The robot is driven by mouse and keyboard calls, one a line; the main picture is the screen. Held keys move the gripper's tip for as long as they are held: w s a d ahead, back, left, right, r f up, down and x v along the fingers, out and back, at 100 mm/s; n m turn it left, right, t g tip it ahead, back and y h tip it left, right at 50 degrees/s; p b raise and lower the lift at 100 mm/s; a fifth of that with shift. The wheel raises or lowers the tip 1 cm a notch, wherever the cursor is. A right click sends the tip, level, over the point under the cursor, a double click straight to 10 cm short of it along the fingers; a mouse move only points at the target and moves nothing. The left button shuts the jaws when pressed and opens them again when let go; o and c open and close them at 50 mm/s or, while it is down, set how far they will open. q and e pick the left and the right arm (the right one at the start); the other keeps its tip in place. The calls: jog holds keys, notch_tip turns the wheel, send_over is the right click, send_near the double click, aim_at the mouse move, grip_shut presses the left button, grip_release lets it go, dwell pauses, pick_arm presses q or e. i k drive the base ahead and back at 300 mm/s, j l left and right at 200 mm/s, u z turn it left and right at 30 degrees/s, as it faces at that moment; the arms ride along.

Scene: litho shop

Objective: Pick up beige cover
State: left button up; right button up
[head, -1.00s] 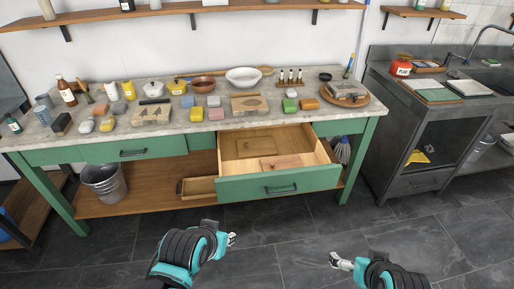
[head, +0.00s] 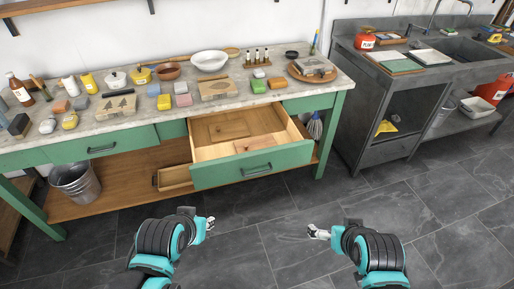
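I cannot tell for certain which thing is the beige cover. A flat beige wooden piece (head: 255,144) lies in the front of the open drawer (head: 253,168). A larger flat wooden panel (head: 222,130) lies behind it in the same drawer. On the worktop are a beige block with a tree print (head: 115,106) and another printed beige block (head: 216,90). My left gripper (head: 210,223) and my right gripper (head: 318,232) are both over the floor in front of the drawer, apart from everything. Their fingers are too small to read.
The green table (head: 95,137) carries bowls, pots, bottles and several coloured blocks. The drawer sticks out toward me. A metal bucket (head: 76,182) stands on the lower shelf at left. A grey sink unit (head: 385,100) stands at right. The floor (head: 300,200) before me is clear.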

aim_at(229, 130)
jog(key=i+l, duration=0.45)
jog(key=i, duration=0.2)
jog(key=i+l, duration=0.45)
jog(key=i, duration=0.2)
jog(key=i+u, duration=0.1)
jog(key=u, duration=0.8)
jog(key=i+u, duration=0.15)
jog(key=u, duration=0.25)
jog(key=l+u, duration=0.1)
jog(key=u, duration=0.35)
jog(key=i+u, duration=0.1)
jog(key=i, duration=0.3)
